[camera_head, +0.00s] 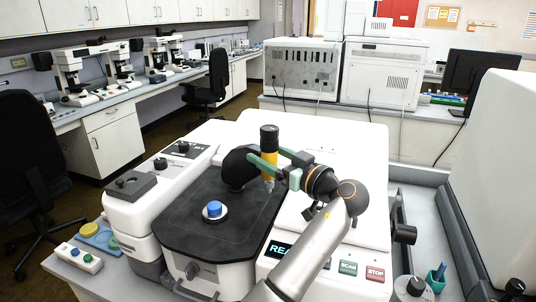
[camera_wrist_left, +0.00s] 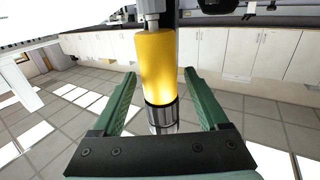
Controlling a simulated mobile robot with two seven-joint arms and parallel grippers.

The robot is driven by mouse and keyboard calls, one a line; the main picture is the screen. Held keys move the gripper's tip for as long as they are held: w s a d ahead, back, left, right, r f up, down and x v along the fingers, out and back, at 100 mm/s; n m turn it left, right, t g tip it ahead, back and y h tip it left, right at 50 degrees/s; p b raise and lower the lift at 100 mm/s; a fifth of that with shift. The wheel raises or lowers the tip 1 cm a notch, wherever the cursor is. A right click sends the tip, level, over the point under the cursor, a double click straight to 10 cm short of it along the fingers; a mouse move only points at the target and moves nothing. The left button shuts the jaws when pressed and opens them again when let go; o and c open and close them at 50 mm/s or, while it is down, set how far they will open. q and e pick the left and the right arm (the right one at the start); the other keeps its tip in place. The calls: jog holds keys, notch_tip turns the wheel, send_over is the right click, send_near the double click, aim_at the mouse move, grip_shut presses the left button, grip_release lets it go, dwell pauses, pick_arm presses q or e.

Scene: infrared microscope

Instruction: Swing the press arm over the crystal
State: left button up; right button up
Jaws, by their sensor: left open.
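The press arm (camera_head: 240,168) is a black rounded arm at the back of the dark stage, ending in an upright yellow cylinder (camera_head: 269,162) with a black top and a narrow tip below. My left gripper (camera_head: 266,154) is open, with its green fingers on either side of the cylinder. In the left wrist view the yellow cylinder (camera_wrist_left: 156,65) stands between the parted fingers (camera_wrist_left: 159,74), with gaps on both sides. A small blue piece (camera_head: 214,207) on a white disc sits on the stage, front left of the press arm's tip; I cannot tell whether the crystal is there.
The dark stage plate (camera_head: 190,235) is clear around the white disc. A white housing with a lit display (camera_head: 280,248) and SCAN and STOP buttons (camera_head: 375,273) stands right of it. A white unit with knobs (camera_head: 160,185) stands left. Small coloured items (camera_head: 85,245) lie at the front left.

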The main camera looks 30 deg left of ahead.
pick_arm(q)
grip_shut()
dwell(0.5)
jog(key=shift+r, duration=0.1)
